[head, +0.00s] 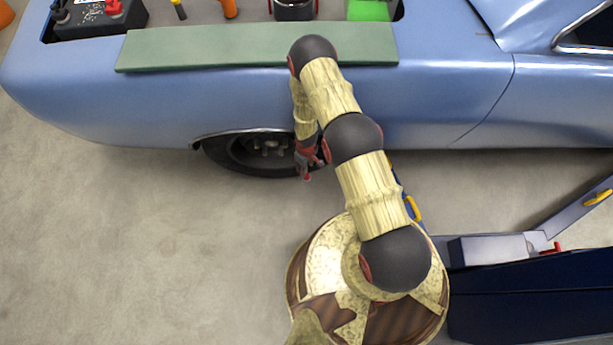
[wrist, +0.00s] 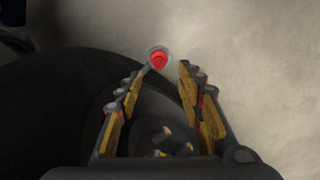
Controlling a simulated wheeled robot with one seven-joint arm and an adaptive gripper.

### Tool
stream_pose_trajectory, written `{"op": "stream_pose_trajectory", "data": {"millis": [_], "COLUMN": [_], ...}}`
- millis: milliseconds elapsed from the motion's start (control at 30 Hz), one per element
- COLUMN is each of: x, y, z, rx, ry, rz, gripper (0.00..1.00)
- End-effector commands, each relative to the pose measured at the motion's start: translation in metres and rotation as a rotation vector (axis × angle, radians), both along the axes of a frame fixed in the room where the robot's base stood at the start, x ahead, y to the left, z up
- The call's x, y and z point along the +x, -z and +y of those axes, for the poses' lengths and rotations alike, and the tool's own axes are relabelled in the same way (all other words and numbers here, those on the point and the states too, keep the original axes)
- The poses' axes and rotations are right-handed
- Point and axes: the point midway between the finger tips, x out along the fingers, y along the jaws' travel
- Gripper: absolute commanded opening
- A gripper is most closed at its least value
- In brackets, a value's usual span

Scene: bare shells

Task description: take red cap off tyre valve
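The red cap (wrist: 159,60) shows in the wrist view as a small red round with a grey rim, just beyond my fingertips. My gripper (wrist: 167,69) is open, with the cap between the lines of its two fingers, closer to the left fingertip. A gap shows between the cap and the right fingertip; whether the left one touches it I cannot tell. The valve stem cannot be made out. In the head view my gripper (head: 305,170) is at the right side of the dark tyre (head: 222,156), and the cap cannot be told apart from its red parts.
The blue car's body (head: 440,95) overhangs the wheel. A green mat (head: 220,48) lies along its edge, with a battery (head: 100,20) and tools behind. A dark blue lift or cabinet (head: 530,295) stands at the right. The floor (head: 130,230) at left is clear.

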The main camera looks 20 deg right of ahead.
Motion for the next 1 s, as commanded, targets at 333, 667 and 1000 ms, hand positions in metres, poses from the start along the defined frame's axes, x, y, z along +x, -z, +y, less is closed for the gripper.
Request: {"op": "stream_pose_trajectory", "data": {"millis": [333,667,1000], "x": [0.0,0.0,0.001], "y": [0.031,0.073,0.073], "z": [0.0,-0.001,-0.001], "rx": [0.001,0.0,0.0], "ry": [0.0,0.0,0.0], "rz": [-0.002,0.0,-0.001], "gripper": [0.38,0.38,0.34]}}
